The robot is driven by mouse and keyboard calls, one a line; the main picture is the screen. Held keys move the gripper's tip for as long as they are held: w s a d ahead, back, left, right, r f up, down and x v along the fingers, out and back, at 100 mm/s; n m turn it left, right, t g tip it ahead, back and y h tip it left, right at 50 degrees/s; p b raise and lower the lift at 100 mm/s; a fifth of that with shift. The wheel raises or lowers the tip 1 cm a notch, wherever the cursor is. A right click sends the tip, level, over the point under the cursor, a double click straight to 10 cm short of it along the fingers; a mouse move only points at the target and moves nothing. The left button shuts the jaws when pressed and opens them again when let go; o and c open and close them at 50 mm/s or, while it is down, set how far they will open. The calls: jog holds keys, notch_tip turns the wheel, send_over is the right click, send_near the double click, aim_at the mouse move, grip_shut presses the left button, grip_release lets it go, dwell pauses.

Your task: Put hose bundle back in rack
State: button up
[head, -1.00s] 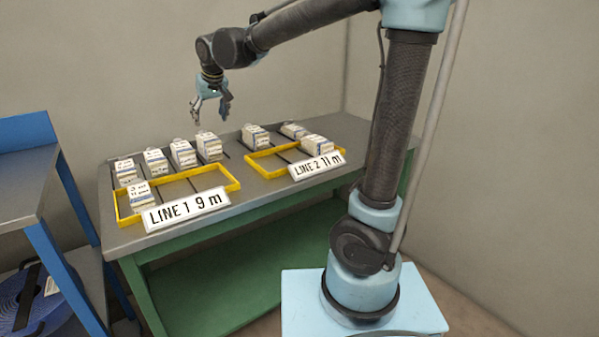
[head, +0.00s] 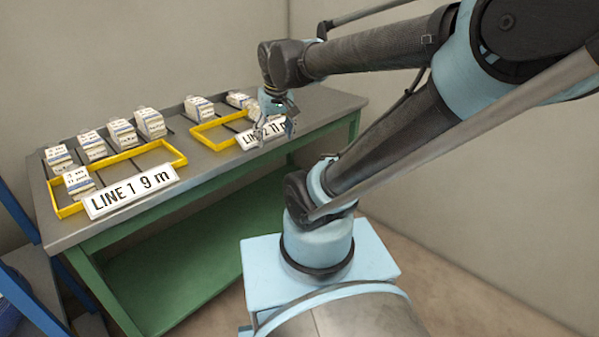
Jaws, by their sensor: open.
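The hose bundles appear as small white, blue-banded labelled packs. Several stand in a row along the back of the grey bench top, from the left one (head: 60,158) to the right one (head: 238,99). One more pack (head: 78,181) sits in the yellow LINE 1 tray (head: 172,151). My gripper (head: 272,134) is open and points down in front of the yellow LINE 2 tray (head: 205,138), overlapping its sign in the picture. My arm and gripper hide the right part of that tray, so I cannot tell what lies there. The print on the packs is too small to read surely.
The LINE 1 9 m sign (head: 130,191) and LINE 2 11 m sign (head: 250,138) stand at the trays' front edges. The bench (head: 215,180) has green legs and a lower shelf. A blue-framed stand (head: 15,205) is at the left. Walls close in behind and at right.

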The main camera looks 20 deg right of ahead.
jog(key=s+d+f, duration=0.2)
jog(key=s+f, duration=0.2)
jog(key=s, duration=0.1)
jog(key=s+d+f+m+g, duration=0.1)
jog(key=s+d+f, duration=0.2)
jog(key=s+f, duration=0.1)
jog(key=shift+s+d+f+m, duration=0.25)
jog(key=shift+s+m, duration=0.05)
jog(key=shift+s, duration=0.1)
